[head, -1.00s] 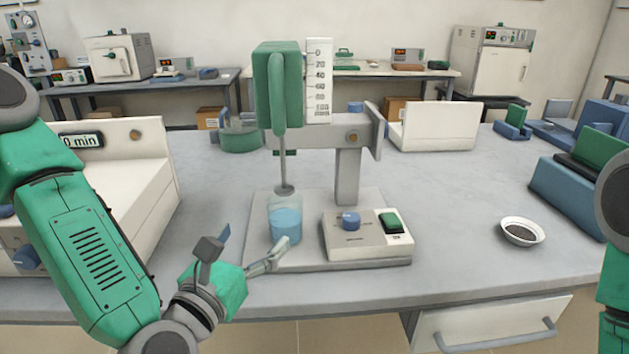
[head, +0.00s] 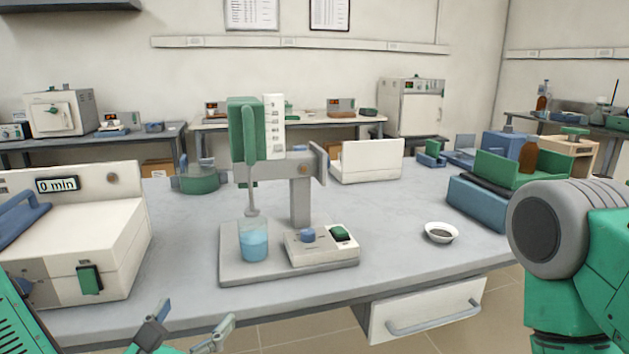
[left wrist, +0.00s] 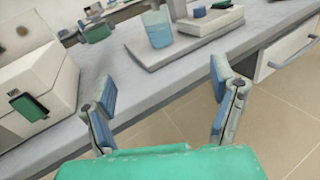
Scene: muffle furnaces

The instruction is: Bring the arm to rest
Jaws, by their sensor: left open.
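My left gripper (head: 186,332) shows at the bottom edge of the head view, below the table's front edge. In the left wrist view its two blue-padded fingers (left wrist: 162,98) stand wide apart with nothing between them. My left arm is mostly cut off at the lower left of the head view. A green and grey part of my right arm (head: 585,255) shows at the right. My right gripper is out of frame.
A stirrer (head: 244,130) stands over a beaker of blue liquid (head: 254,243) on the table (head: 400,275). A white furnace (head: 90,245) is at left. A dish (head: 441,232) and a drawer (head: 425,315) are at right. Floor lies below the gripper.

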